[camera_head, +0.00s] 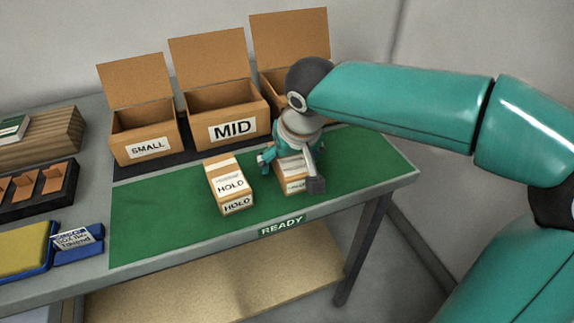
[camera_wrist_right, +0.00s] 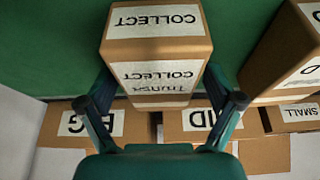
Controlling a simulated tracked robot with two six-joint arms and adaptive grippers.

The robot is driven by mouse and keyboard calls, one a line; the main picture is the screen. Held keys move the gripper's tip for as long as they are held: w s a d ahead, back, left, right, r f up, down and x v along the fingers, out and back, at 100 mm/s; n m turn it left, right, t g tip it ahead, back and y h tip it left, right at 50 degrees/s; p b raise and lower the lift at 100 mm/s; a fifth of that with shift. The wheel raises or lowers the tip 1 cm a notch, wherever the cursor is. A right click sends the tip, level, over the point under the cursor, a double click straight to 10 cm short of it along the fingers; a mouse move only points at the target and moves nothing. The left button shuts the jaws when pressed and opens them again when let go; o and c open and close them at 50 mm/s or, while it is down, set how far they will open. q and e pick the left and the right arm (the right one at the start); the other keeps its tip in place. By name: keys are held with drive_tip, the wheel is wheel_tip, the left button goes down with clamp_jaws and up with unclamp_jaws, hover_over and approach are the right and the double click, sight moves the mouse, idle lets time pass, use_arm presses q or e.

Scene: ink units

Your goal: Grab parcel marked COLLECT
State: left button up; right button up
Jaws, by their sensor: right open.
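The parcel marked COLLECT (camera_wrist_right: 157,49) is a brown box with white labels, standing on the green mat (camera_head: 150,225). In the head view it (camera_head: 294,186) is largely hidden under my right gripper (camera_head: 291,172). My right gripper is open, with one finger on each side of the parcel; the wrist view shows its fingers (camera_wrist_right: 160,85) flanking the labelled faces. I cannot tell whether they touch it. My left gripper is not in view.
A parcel marked HOLD (camera_head: 230,185) stands close by on the left. Open boxes marked SMALL (camera_head: 146,149) and MID (camera_head: 233,128) stand behind, with a third box (camera_head: 290,35) partly hidden by my arm. The mat's front left is clear, up to the READY edge.

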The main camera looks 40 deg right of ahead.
drive_tip(key=c, duration=1.4)
drive_tip(key=shift+r, duration=0.2)
